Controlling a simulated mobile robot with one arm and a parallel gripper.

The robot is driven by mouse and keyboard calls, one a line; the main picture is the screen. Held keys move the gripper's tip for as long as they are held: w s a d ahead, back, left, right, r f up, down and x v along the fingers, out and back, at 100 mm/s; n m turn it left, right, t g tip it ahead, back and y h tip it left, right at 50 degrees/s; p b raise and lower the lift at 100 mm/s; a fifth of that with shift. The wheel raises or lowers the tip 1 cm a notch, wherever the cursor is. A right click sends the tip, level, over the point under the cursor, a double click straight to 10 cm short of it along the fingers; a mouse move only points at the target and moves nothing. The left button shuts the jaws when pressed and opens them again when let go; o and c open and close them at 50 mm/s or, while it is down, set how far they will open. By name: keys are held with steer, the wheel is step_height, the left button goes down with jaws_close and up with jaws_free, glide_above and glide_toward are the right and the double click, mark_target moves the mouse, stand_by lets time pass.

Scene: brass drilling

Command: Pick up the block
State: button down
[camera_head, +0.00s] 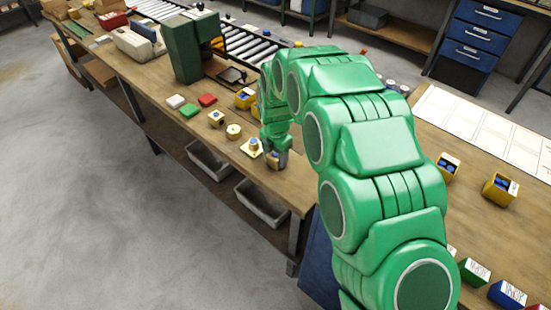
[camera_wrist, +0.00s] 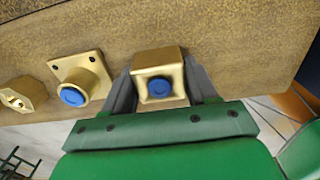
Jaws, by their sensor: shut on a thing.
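The block is a squarish brass piece with a blue round face (camera_wrist: 158,62), between the two dark fingers of my gripper (camera_wrist: 160,78) in the wrist view. The fingers are closed against its left and right sides. In the head view my gripper (camera_head: 277,161) is low at the front edge of the wooden bench (camera_head: 160,92), and it hides most of the block. I cannot tell whether the block still touches the bench top.
A brass flange with a blue centre (camera_wrist: 82,80) sits just left of my gripper; another brass piece (camera_wrist: 20,95) lies farther left. White, green (camera_head: 189,110) and red blocks lie farther back, near a green machine (camera_head: 184,50). Yellow bins (camera_head: 500,190) stand on the right-hand bench.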

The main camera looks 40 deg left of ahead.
steer(key=shift+r, duration=0.15)
steer(key=shift+r, duration=1.25)
steer(key=s+d+r, duration=0.8)
steer(key=d+r, duration=0.2)
steer(key=d, duration=0.1)
steer(key=shift+s+r, duration=0.15)
steer(key=shift+s, duration=0.05)
steer(key=shift+r, duration=0.1)
